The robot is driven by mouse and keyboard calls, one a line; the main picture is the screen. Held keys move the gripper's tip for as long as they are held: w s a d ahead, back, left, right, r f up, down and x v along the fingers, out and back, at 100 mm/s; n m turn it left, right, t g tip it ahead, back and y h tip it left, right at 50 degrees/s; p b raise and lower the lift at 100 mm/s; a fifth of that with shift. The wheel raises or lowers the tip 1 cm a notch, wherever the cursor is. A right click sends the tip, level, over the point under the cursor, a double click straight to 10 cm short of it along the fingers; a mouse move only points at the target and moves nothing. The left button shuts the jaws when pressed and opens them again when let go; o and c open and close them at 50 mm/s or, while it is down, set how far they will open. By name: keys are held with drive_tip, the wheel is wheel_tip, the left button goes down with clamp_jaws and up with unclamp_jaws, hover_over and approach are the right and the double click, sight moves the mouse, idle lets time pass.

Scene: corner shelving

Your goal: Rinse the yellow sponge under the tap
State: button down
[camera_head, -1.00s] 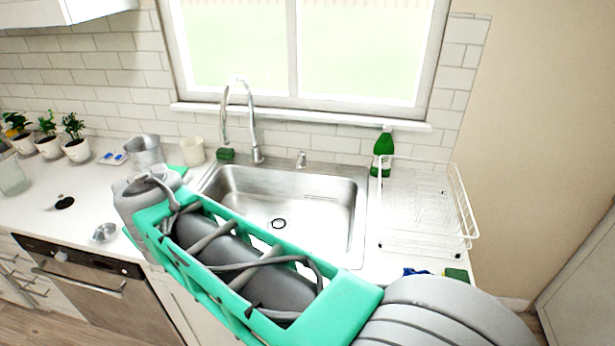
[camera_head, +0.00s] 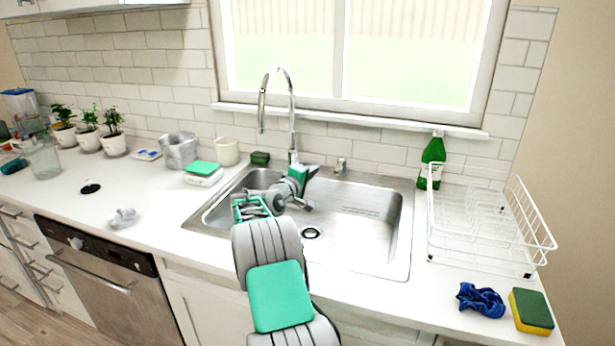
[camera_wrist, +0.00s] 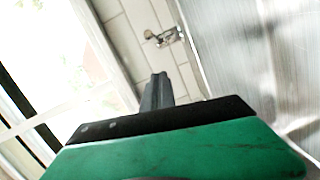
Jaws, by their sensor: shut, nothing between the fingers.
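The yellow sponge (camera_head: 530,318), with a green top layer, lies on the counter at the front right, beside a crumpled blue cloth. The tall curved metal tap (camera_head: 291,115) stands behind the steel sink (camera_head: 360,235). No water shows from its spout. My gripper (camera_head: 311,172) is over the back of the sink, close to the tap's base in the picture and far from the sponge. In the wrist view my gripper's fingers (camera_wrist: 157,92) are together with nothing between them. The sponge does not show in the wrist view.
The blue cloth (camera_head: 480,300) is left of the sponge. A white dish rack (camera_head: 480,230) and green bottle (camera_head: 431,160) stand right of the sink. A dark green block (camera_head: 260,158) sits behind the sink. Cups and potted plants line the left counter.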

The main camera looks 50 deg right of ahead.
sight(335, 171)
drive_tip(key=s+d, duration=0.2)
drive_tip(key=d, duration=0.1)
drive_tip(key=s+d+f, duration=0.1)
drive_tip(key=shift+d+p, duration=0.3)
drive_tip(key=shift+p, duration=0.05)
drive_tip(key=shift+s+d+b, duration=0.2)
drive_tip(key=shift+s+d, duration=0.05)
drive_tip(key=shift+s, duration=0.3)
drive_tip(key=shift+s+d+b, duration=0.15)
drive_tip(key=shift+s+d, duration=0.05)
drive_tip(key=shift+s, duration=0.3)
drive_tip(key=shift+w+a, duration=0.1)
drive_tip(key=shift+w, duration=0.05)
